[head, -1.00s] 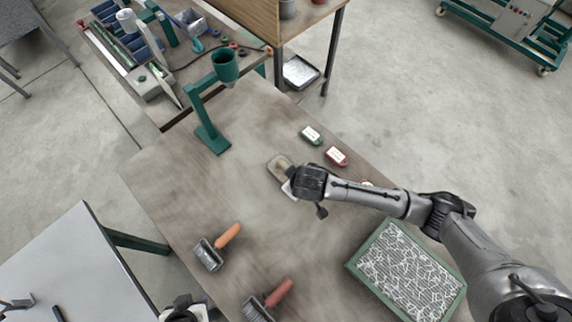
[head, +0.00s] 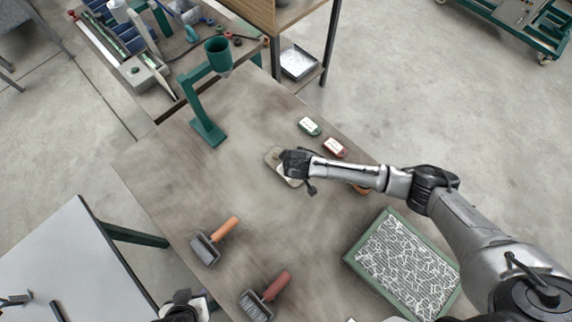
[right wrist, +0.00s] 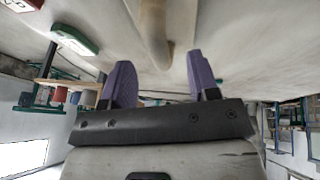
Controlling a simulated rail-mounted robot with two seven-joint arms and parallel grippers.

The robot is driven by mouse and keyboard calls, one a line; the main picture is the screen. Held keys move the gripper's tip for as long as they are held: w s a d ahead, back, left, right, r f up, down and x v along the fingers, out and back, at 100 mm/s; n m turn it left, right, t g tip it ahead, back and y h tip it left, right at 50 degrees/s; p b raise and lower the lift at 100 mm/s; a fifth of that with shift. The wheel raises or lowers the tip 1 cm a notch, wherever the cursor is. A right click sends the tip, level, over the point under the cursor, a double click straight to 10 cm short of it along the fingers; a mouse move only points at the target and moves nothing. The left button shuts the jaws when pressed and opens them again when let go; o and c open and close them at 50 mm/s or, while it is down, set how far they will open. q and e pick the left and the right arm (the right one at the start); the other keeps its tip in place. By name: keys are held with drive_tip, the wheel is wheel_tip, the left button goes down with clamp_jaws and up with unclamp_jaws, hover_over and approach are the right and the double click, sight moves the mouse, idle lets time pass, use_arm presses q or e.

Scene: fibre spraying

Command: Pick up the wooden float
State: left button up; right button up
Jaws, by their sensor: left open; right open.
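The wooden float (head: 272,156) lies flat on the brown table, partly hidden by my right gripper (head: 288,164) in the head view. In the right wrist view, the float's tan handle (right wrist: 154,32) extends from the top edge towards the space between the fingers. My right gripper (right wrist: 162,75) is open there, with its two purple fingers apart on either side of the handle's line and nothing clamped. My left gripper (head: 186,301) is at the bottom edge of the head view, open, away from the float and partly cut off.
A green box (head: 309,126) and a red box (head: 334,148) lie close behind the float. A green stand with a cup (head: 217,55) is at the back left. Two rollers, orange-handled (head: 215,242) and red-handled (head: 265,297), lie in front. A green-framed tray (head: 349,263) sits at right.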

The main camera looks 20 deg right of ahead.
drive_tip(key=shift+x, duration=2.4)
drive_tip(key=shift+d, duration=0.1)
clamp_jaws()
